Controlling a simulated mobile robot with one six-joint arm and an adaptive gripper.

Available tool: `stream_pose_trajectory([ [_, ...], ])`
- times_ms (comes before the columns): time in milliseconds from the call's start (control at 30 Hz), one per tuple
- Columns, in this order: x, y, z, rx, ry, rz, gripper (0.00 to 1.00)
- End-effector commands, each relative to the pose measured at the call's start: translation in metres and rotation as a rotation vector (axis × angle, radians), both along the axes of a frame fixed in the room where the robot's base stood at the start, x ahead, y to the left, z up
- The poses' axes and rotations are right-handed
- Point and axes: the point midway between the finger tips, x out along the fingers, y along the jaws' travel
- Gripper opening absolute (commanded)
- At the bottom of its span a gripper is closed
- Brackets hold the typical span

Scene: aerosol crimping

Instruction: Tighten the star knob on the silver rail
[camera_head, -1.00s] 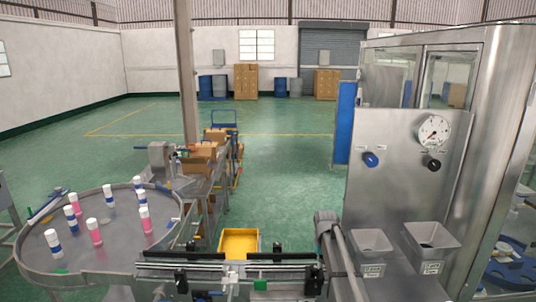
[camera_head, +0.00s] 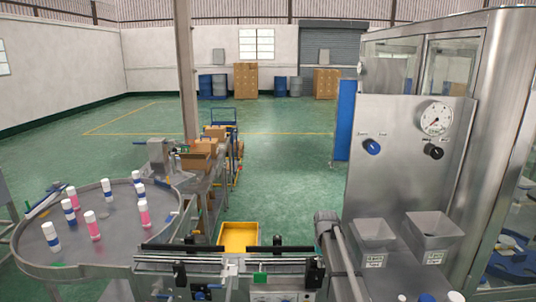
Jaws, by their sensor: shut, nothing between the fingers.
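The silver rail (camera_head: 222,261) runs across the bottom middle of the head view, along the conveyor beside the round table. Dark clamp-like fittings sit on its near side, one at the left (camera_head: 180,275) and one at the right (camera_head: 314,272). They are too small to tell which carries the star knob, and I cannot make out its lobes or how tight it is. My gripper is not in view.
A round steel table (camera_head: 110,255) with several white-capped bottles stands at left. A yellow bin (camera_head: 239,237) lies behind the rail. At right stands a steel panel (camera_head: 405,180) with a gauge (camera_head: 435,118) and two grey hoppers (camera_head: 374,236) (camera_head: 433,229). Green floor behind is open.

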Motion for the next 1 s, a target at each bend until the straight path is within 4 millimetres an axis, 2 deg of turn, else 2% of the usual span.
stream_pose_trajectory([
  [1000,0.0055,0.0028,0.0,0.0,-0.002,0.0,0.0],
])
